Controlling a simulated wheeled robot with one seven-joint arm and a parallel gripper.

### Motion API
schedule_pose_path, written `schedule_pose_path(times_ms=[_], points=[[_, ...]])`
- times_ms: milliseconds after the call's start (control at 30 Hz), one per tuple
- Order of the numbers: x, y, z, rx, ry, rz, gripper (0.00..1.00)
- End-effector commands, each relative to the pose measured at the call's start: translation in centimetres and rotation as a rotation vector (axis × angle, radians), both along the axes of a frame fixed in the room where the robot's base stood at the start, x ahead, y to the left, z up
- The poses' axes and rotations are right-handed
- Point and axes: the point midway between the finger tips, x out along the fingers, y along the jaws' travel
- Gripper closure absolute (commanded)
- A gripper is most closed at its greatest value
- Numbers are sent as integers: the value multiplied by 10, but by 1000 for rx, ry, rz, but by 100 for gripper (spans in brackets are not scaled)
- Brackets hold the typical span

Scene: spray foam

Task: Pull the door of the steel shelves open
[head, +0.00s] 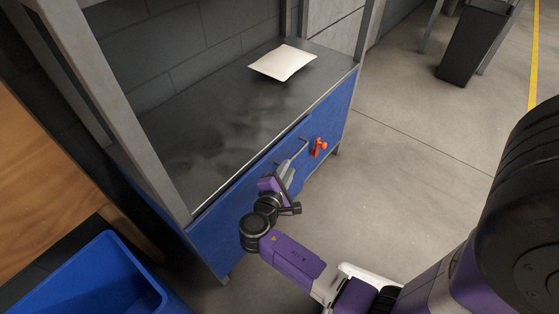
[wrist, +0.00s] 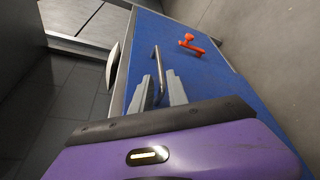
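The steel shelves (head: 178,196) stand at the left, with a blue front panel (head: 222,228) under a dark shelf top. The panel also fills the middle of the wrist view (wrist: 215,85). A metal bar handle (head: 299,146) is on the panel; it shows in the wrist view too (wrist: 156,62). My gripper (head: 287,167) is at the handle. In the wrist view its two grey fingers (wrist: 160,92) are apart, with the handle's near end between them. I cannot tell whether they touch it. The panel looks closed.
A red-orange latch or knob (head: 319,147) sticks out of the panel just beyond the handle. A white packet (head: 283,62) lies on the shelf top. A blue bin (head: 90,280) stands at the lower left.

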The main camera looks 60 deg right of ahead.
Motion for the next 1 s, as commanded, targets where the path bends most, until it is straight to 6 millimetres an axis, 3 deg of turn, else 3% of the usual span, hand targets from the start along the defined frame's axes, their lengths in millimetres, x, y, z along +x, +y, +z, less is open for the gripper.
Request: schedule_pose_path(times_ms=[167,600,1000], points=[[0,-6,-1,-2,3,-4,80],[5,-65,-15,-1,1,-3,80],[6,-76,-17,-1,0,-1,80]])
